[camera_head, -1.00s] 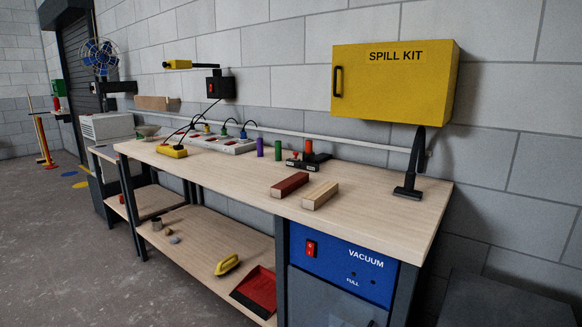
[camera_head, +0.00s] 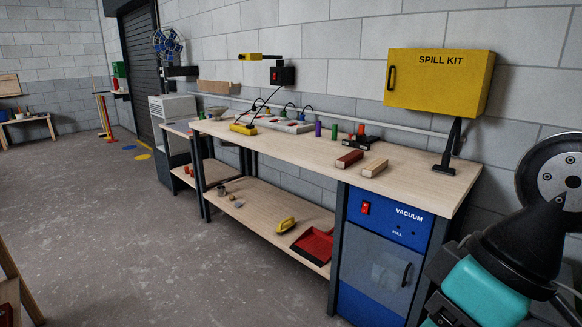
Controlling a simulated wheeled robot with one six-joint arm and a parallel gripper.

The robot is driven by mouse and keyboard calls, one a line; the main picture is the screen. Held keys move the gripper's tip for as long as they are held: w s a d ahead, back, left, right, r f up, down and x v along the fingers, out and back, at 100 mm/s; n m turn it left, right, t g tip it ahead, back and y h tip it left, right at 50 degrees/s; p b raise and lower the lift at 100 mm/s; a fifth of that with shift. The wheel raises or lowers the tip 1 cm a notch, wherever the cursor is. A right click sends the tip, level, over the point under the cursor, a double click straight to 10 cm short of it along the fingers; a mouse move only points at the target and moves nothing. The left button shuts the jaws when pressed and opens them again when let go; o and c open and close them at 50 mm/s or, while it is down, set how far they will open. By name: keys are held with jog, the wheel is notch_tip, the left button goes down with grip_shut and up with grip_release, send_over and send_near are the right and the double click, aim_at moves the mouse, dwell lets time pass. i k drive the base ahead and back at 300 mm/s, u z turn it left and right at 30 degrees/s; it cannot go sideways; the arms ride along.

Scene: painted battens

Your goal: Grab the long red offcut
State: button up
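A red offcut (camera_head: 349,158), a block with a bare wood end, lies on the wooden workbench (camera_head: 290,143) toward its right half. A plain wood block (camera_head: 374,167) lies just to its right, roughly parallel, with a narrow gap between them. Part of my arm, teal and black, shows at the right edge. My gripper is not in view.
Behind the offcut are a black tool (camera_head: 362,142), a green cylinder (camera_head: 334,131) and a purple cylinder (camera_head: 318,129). A black stand (camera_head: 449,148) is on the right end. A blue vacuum cabinet (camera_head: 385,221) is under the bench.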

aim_at(346, 161)
jog(key=u, duration=0.6)
jog(key=i, duration=0.7)
jog(key=u, duration=0.7)
jog(key=i, duration=1.25)
jog(key=z, duration=0.5)
jog(key=i, duration=0.95)
jog(key=z, duration=0.9)
jog(key=i, duration=0.4)
jog(key=z, duration=0.35)
